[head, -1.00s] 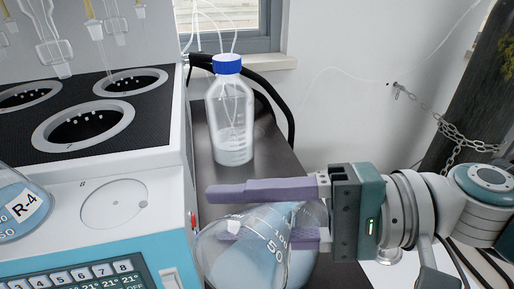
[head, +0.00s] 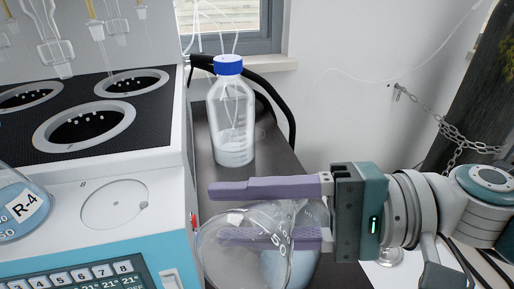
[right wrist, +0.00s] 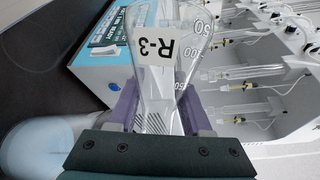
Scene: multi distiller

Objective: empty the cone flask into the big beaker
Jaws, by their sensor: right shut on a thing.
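The cone flask (head: 235,262) is clear glass and strongly tilted, with its wide base toward the lower left in the head view. In the right wrist view the flask (right wrist: 150,75) carries an R-3 label, and I see no blue liquid in it. My right gripper (head: 215,212) is shut on the flask, one purple finger on each side. Pale blue liquid shows low behind the flask in the head view, apparently in the big beaker (right wrist: 35,148), which stands at the lower left of the right wrist view. The flask's mouth is hidden by the gripper. My left gripper is out of view.
The white distiller (head: 165,225) with round heating wells fills the left. A second flask marked R-4 (head: 22,208) stands on it. A blue-capped bottle (head: 231,115) stands behind my right gripper on the dark bench (head: 272,150). A chain hangs at the right.

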